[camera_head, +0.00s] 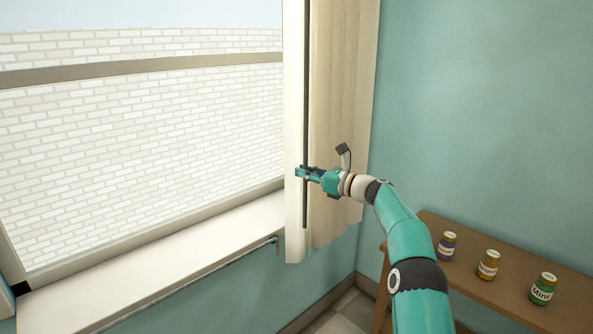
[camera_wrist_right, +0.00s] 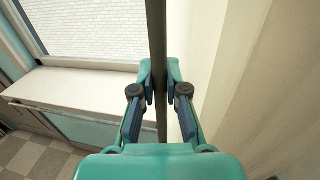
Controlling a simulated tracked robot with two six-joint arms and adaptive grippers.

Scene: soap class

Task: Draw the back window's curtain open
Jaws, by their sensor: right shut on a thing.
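The cream curtain (camera_head: 335,100) hangs in a narrow bunch at the right side of the window (camera_head: 140,130), and most of the glass is uncovered. A dark thin rod (camera_head: 306,90) hangs upright along the curtain's left part. My right gripper (camera_head: 303,172) is shut on the rod, at its lower part. In the right wrist view the rod (camera_wrist_right: 157,40) runs between the two fingers, with the curtain (camera_wrist_right: 235,90) to the right of it. My left gripper is in neither view.
A pale sill (camera_head: 150,245) runs under the window, with a thin rail (camera_head: 195,282) below its front edge. A brown wooden table (camera_head: 510,285) stands at the lower right with three labelled jars (camera_head: 488,265) on it. A teal wall (camera_head: 480,110) is behind it.

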